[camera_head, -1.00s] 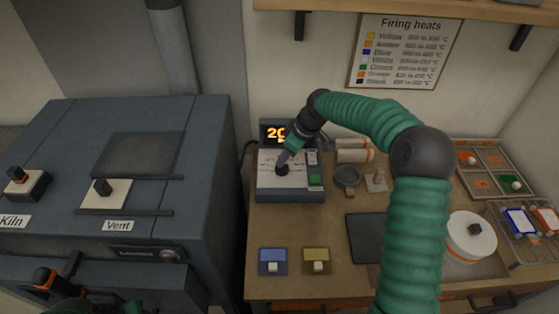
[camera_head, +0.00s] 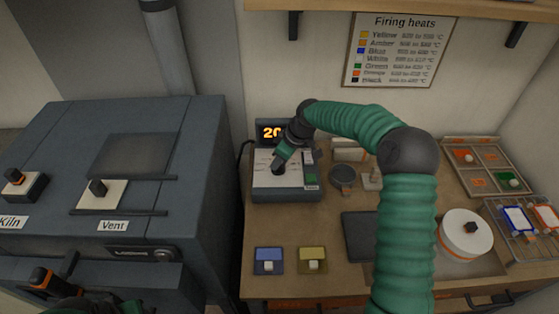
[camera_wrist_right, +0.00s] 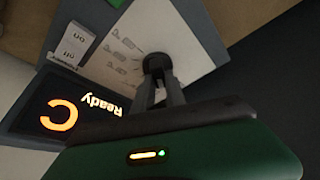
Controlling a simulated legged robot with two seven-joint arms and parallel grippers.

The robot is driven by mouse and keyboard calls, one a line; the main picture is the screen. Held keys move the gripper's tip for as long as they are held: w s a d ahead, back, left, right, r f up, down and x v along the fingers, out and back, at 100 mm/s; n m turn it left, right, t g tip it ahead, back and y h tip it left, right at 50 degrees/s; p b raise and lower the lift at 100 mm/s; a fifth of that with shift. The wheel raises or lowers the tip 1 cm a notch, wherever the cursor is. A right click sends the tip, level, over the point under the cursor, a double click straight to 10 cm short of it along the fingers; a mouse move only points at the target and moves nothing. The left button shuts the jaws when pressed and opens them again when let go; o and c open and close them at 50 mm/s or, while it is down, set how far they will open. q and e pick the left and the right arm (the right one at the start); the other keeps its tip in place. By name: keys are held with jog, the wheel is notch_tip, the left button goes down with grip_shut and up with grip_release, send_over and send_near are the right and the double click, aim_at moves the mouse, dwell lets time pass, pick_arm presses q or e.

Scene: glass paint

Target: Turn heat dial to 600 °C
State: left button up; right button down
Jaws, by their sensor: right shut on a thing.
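The heat dial (camera_wrist_right: 156,66) is a dark round knob on the white sloped face of the controller box (camera_head: 287,195). My right gripper (camera_head: 277,168) reaches down to it from above. In the right wrist view its two fingers (camera_wrist_right: 158,84) are shut on the dial, on either side of it. The display (camera_head: 270,131) behind the box shows orange digits starting with 20; the rest is hidden by my right arm. In the wrist view the display reads "Ready" and "C". My left gripper (camera_head: 60,300) is only partly visible at the lower left edge, its fingers unclear.
The kiln (camera_head: 130,190) stands left, with Kiln and Vent switches on top. Blue (camera_head: 269,262) and yellow (camera_head: 313,261) switch blocks sit at the bench front. A white turntable (camera_head: 466,235), a tray (camera_head: 486,165) and a rack (camera_head: 525,225) are at right. A Firing heats chart (camera_head: 400,50) hangs behind.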

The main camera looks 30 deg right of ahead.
jog(key=shift+a, duration=0.1)
jog(key=shift+s+d+f+m+h, duration=0.1)
jog(key=shift+d+m+h, duration=0.15)
jog(key=shift+m+h, duration=0.25)
jog(key=shift+a+m+h, duration=0.2)
jog(key=shift+m+h, duration=0.1)
jog(key=shift+m, duration=0.9)
jog(key=m+h, duration=0.1)
jog(key=m, duration=0.1)
jog(key=shift+m+t+b, duration=0.3)
jog(key=shift+m+b, duration=0.05)
jog(key=shift+m, duration=0.05)
jog(key=m+h, duration=0.2)
jog(key=m, duration=0.3)
jog(key=shift+m, duration=0.4)
jog(key=c, duration=1.4)
grip_release()
jog(key=shift+o, duration=0.2)
